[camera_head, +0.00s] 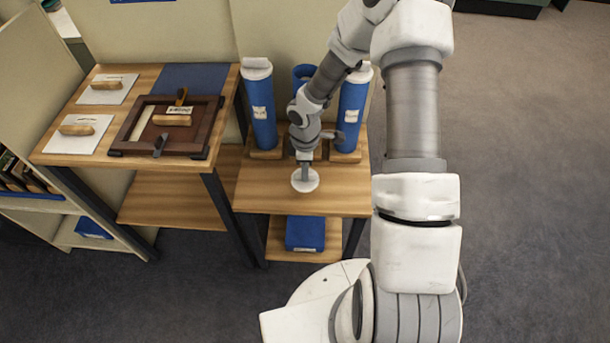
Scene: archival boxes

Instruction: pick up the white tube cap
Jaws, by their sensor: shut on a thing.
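A round white tube cap (305,180) is at my gripper (304,163), over the front part of the small wooden table. My gripper points down and is shut on the cap; the fingertips are small in this view. I cannot tell whether the cap touches the table top or hangs just above it. Behind it stand blue tubes in wooden bases: the left tube (263,108) and the right tube (351,112) have white caps on. The middle tube (303,76) shows an open top without a cap and is largely hidden by my arm.
The small table (260,198) has free room at its front. A blue box (305,233) sits on its lower shelf. A higher wooden table (140,75) at the left carries a dark frame (120,135) and white boards with wooden handles (78,131). Open floor lies to the right.

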